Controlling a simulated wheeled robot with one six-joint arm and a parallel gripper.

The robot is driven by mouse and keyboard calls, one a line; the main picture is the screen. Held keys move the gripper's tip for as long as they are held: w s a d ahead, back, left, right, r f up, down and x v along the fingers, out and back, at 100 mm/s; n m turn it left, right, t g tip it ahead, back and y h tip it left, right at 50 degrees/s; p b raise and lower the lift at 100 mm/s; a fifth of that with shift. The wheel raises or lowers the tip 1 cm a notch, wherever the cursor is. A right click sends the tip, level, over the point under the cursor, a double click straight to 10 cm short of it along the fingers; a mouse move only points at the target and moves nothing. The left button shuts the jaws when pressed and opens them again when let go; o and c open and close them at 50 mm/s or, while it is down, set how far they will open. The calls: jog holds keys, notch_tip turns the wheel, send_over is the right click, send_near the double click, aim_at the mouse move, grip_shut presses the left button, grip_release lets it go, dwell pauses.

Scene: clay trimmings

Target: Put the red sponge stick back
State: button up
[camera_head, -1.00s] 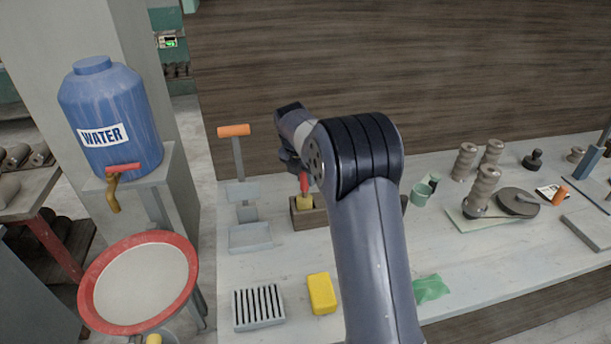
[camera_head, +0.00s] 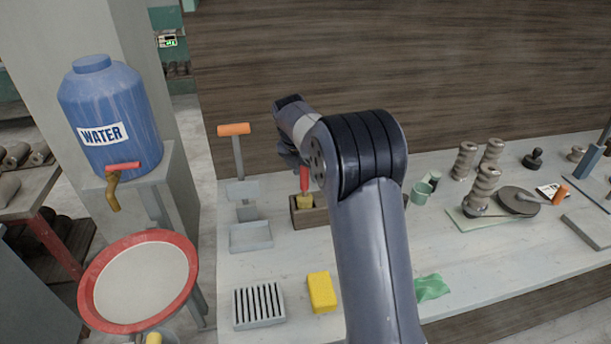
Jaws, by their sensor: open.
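The red sponge stick (camera_head: 304,179) stands upright with its yellow sponge end (camera_head: 305,202) down in a small brown wooden holder (camera_head: 302,217) on the table. The red handle points up towards my gripper (camera_head: 297,166). My gripper is open and just above or around the top of the handle; my arm hides part of it, so I cannot tell whether the fingers touch the stick. The right part of the holder is hidden behind my arm.
Left of the holder stand a grey stand with an orange-handled tool (camera_head: 234,131) and a grey tray (camera_head: 250,237). A slotted rack (camera_head: 258,306) and yellow sponge block (camera_head: 322,292) lie in front. A green cup (camera_head: 421,193) and green cloth (camera_head: 431,287) are right of my arm.

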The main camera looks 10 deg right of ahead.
jog(key=v, duration=1)
jog(key=x, duration=1.1)
jog(key=shift+w+d+f, duration=0.1)
jog(key=shift+f, duration=0.2)
jog(key=shift+r, duration=1.8)
